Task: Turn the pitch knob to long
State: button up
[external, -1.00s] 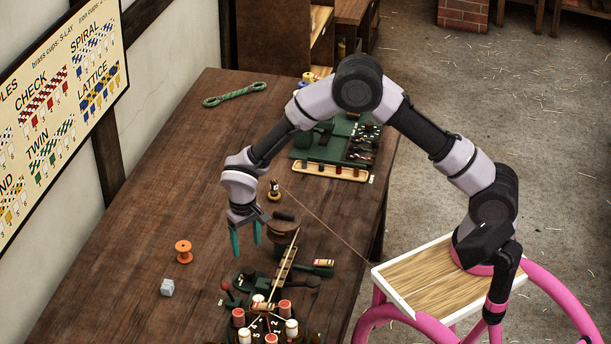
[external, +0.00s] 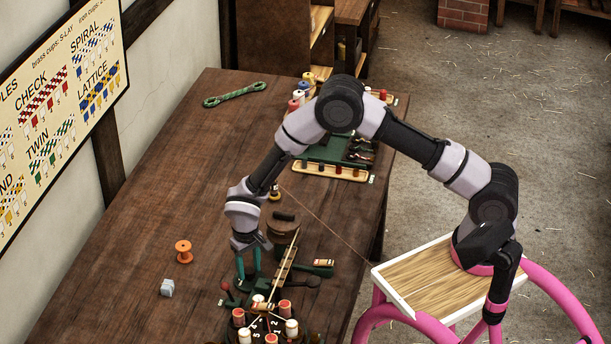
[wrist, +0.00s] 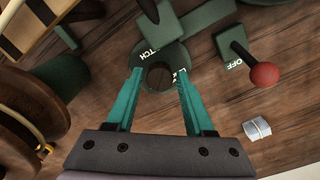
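The pitch knob (wrist: 161,77) shows in the wrist view as a dark round piece on a dark green plate, with partly covered white lettering ending in "TCH" and another label starting with "L" at its right. My gripper (wrist: 160,72) is open, one teal finger on each side of the knob. I cannot tell whether the fingers touch it, and its pointer setting is unclear. In the external view my gripper (external: 247,277) points down over the green machine; the knob is hard to make out there.
A red-balled lever (wrist: 264,75) marked OFF stands right of the knob. The bobbin wheel (external: 262,325) is in front. A wooden drum (external: 283,227) stands behind. The left bench is mostly clear.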

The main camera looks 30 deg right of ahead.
grip_shut()
jog(key=shift+n, duration=0.3)
jog(key=n, duration=0.3)
jog(key=shift+n, duration=2.5)
jog(key=o, duration=0.5)
grip_release()
